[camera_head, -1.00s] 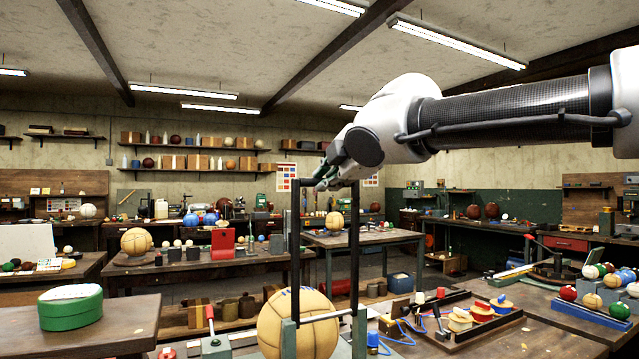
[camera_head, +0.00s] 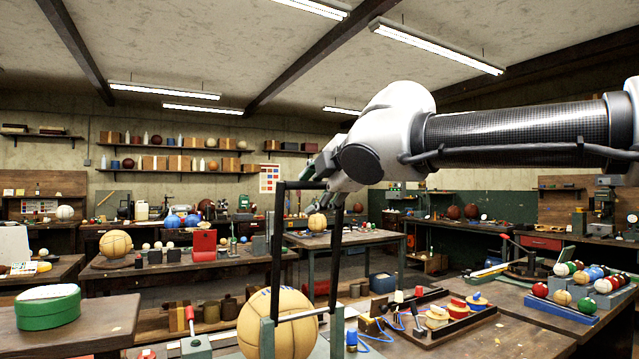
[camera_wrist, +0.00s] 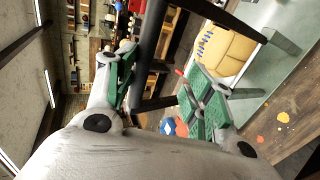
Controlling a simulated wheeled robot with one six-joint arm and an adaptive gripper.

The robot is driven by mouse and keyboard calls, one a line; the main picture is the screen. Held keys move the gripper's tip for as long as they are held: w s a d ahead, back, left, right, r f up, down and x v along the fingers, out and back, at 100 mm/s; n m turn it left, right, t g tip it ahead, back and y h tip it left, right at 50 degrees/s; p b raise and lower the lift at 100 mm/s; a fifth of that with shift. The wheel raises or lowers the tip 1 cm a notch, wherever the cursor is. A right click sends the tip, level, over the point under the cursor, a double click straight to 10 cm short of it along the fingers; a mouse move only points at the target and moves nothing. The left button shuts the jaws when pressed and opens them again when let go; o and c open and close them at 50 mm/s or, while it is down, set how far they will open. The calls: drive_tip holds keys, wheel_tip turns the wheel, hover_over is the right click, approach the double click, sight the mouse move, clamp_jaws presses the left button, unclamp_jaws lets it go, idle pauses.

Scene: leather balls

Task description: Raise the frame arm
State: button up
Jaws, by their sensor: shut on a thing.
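The frame arm (camera_head: 275,237) is a black U-shaped bar standing up from grey-green side posts at the bottom middle of the head view. My gripper (camera_head: 318,178) is at its top bar, near the right corner. In the wrist view the black bar (camera_wrist: 150,50) passes between the green-padded fingers of my gripper (camera_wrist: 160,88), which are shut on it. A tan leather ball (camera_head: 270,322) sits between the posts, behind a thin light crossbar. The ball also shows in the wrist view (camera_wrist: 225,50).
A green round box (camera_head: 47,308) stands on the left table. Right of the frame are a tray of coloured pieces (camera_head: 455,318), blue cords (camera_head: 375,330) and a rack of small balls (camera_head: 560,305). Free floor shows little.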

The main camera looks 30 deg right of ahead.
drive_tip(key=shift+f, duration=0.4)
drive_tip(key=v, duration=0.7)
drive_tip(key=shift+s+r, duration=0.2)
drive_tip(key=shift+r, duration=0.3)
